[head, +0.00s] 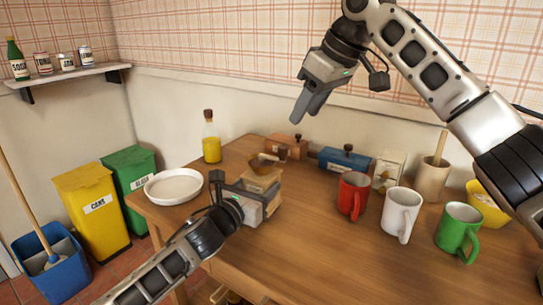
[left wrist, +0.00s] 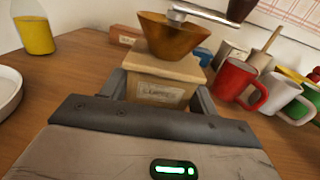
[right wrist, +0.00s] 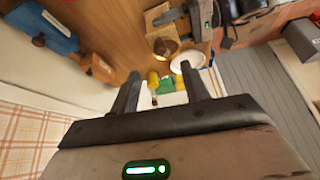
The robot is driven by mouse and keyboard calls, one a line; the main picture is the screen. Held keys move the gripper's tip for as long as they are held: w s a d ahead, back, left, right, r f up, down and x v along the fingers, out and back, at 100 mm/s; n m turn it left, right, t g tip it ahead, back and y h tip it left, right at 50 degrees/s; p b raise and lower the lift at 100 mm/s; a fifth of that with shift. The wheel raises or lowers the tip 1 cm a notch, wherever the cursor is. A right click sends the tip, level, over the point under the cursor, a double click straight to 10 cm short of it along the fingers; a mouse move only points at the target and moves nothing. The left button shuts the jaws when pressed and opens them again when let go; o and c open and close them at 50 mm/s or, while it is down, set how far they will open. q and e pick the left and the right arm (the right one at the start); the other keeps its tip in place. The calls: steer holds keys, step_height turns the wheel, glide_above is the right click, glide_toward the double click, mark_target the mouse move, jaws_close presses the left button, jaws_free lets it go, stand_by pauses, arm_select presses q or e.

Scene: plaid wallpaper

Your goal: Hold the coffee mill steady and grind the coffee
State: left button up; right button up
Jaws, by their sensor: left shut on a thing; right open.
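The coffee mill (head: 262,179) stands on the wooden table, a light wood box with a brown bowl (left wrist: 172,36) on top. A metal crank (left wrist: 207,13) with a dark knob (head: 282,154) reaches out over the bowl. My left gripper (head: 256,200) is shut on the mill's box, one finger on each side, as the left wrist view (left wrist: 158,95) shows. My right gripper (head: 303,113) is open and empty, raised high above the back of the table, clear of the mill. In the right wrist view the mill's bowl (right wrist: 166,45) shows beyond its fingers (right wrist: 160,82).
A white plate (head: 173,186) and an oil bottle (head: 211,140) are left of the mill. Red (head: 352,196), white (head: 401,215) and green mugs (head: 459,231) stand to the right. The front table is clear.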

mark_target(284, 147)
steer(key=w+a+f+m+h, duration=0.1)
steer(key=f+m, duration=0.1)
steer(key=f, duration=0.1)
steer(key=w+a+f+m+h, duration=0.1)
steer(key=a+f+m, duration=0.1)
steer(key=f, duration=0.1)
steer(key=w+a+f+m+t+h, duration=0.1)
steer(key=f+m, duration=0.2)
steer(key=shift+a+f, duration=0.15)
stand_by(0.5)
steer(key=shift+c, duration=0.4)
jaws_close()
steer(key=shift+o, duration=0.3)
jaws_free()
steer(key=v, duration=1.2)
